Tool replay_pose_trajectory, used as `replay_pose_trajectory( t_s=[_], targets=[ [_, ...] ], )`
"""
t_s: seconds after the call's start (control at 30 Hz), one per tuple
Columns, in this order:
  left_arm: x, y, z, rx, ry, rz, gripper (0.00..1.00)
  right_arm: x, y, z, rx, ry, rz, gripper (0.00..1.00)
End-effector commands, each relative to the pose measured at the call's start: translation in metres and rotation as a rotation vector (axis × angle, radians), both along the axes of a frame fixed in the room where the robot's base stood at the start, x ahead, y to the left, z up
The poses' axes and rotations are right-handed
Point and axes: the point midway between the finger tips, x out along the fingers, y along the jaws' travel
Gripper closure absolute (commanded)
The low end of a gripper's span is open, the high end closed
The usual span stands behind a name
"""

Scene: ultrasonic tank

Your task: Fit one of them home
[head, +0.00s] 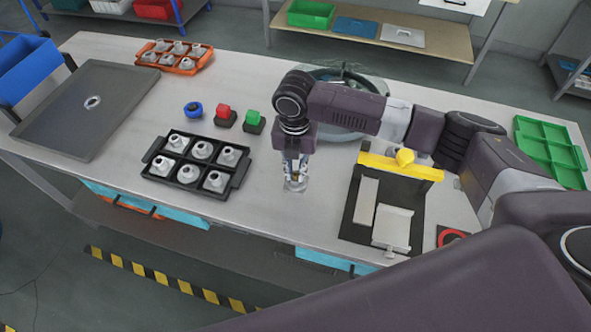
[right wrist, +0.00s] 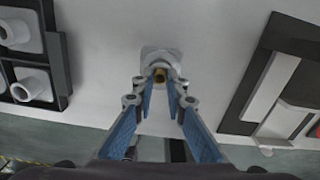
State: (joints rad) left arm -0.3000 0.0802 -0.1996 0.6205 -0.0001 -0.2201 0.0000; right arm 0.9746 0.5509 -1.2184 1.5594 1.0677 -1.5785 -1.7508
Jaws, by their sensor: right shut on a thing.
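My right gripper (head: 295,172) reaches down to the bench between the black tray and the black fixture plate. It is shut on a small grey fitting (head: 294,187) with a brass-coloured centre. In the right wrist view the fingers (right wrist: 165,88) close around the brass part, and the fitting's pale square base (right wrist: 160,54) shows beyond them. I cannot tell whether the base touches the bench. The black tray (head: 237,184) holds several similar grey fittings, and part of it shows in the right wrist view (right wrist: 59,50). An orange tray (head: 190,69) at the back holds more. My left gripper is not in view.
The black fixture plate (head: 353,222) with a yellow bar (head: 400,167) stands right. A round tank (head: 345,135) is behind my arm. A grey tray (head: 70,125) lies left.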

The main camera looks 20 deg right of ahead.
Motion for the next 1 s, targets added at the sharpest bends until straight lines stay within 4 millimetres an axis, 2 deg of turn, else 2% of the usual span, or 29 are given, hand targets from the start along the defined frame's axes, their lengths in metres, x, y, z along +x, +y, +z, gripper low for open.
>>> replay_pose_trajectory(
  t_s=[0.33,0.37,0.53,0.87,1.0],
  targets=[
    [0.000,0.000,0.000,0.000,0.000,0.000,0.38,-0.002,0.000,-0.003,-0.001,0.006,0.001,1.00],
    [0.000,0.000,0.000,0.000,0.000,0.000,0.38,-0.002,0.000,-0.003,-0.001,0.006,0.001,0.85],
    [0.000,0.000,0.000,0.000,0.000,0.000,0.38,-0.003,0.000,-0.003,-0.002,0.007,0.001,0.67],
    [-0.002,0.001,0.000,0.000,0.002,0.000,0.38,-0.002,0.000,-0.001,-0.001,0.004,0.001,0.67],
    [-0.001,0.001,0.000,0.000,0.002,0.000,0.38,0.000,0.000,0.013,0.001,0.002,0.000,0.67]
  ],
)
